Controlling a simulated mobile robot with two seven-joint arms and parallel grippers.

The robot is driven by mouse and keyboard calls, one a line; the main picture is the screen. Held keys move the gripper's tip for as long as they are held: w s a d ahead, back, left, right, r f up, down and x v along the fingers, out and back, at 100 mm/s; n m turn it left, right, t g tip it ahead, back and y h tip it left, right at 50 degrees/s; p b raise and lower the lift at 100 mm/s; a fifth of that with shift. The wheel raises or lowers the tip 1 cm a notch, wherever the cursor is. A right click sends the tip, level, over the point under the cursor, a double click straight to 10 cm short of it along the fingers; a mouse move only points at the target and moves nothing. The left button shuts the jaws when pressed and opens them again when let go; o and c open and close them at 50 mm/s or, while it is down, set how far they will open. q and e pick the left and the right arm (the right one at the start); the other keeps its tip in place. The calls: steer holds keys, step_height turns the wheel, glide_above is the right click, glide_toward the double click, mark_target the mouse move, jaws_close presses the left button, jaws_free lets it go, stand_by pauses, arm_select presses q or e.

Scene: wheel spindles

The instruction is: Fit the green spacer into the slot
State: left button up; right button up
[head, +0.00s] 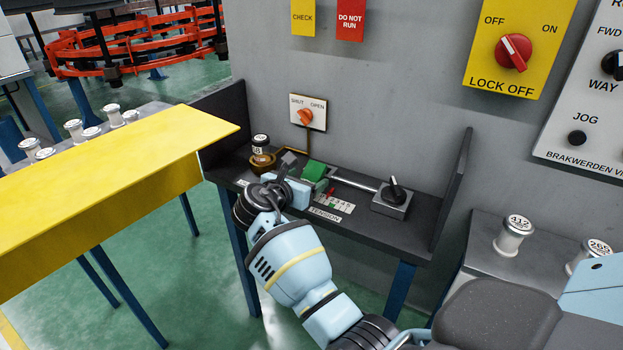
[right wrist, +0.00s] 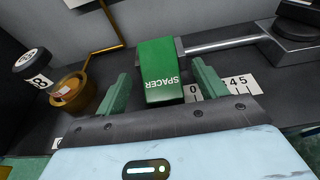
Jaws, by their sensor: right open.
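The green spacer (head: 315,171) is a block on the dark shelf, at the left end of a silver rod (head: 355,181). In the right wrist view the spacer (right wrist: 160,72) shows its white lettering upside down. My right gripper (head: 305,179) is open. In the right wrist view its two fingers (right wrist: 163,90) stand on either side of the spacer, with a visible gap on each side. A slot cannot be made out; the spacer's underside is hidden. My left gripper is not in view.
A grey block with a black knob (head: 394,194) stands at the rod's right end. A numbered scale (head: 333,205) lies in front of the spacer. A brass cup (head: 262,163) with a labelled spindle is at left. The shelf has raised side walls. A yellow table (head: 110,150) is at left.

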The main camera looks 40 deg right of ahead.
mark_target(309, 180)
steer(key=shift+w+d+f, duration=0.25)
steer(key=shift+d, duration=0.4)
steer(key=shift+w+d, duration=0.15)
steer(key=shift+d, duration=0.1)
steer(key=c, duration=1.2)
steer(key=shift+r, duration=0.1)
steer(key=shift+r, duration=0.25)
step_height(309, 180, up, 3)
steer(key=shift+r+p, duration=0.1)
steer(key=shift+p, duration=0.25)
steer(key=f+v, duration=0.1)
steer(key=v, duration=0.4)
steer(key=f+v, duration=0.1)
steer(key=v, duration=0.4)
steer(key=a+f+p+v, duration=0.1)
steer(key=v, duration=0.4)
steer(key=shift+s+a+f, duration=0.1)
steer(key=shift+s+a, duration=0.15)
steer(key=shift+s, duration=0.2)
steer(key=shift+d, duration=0.1)
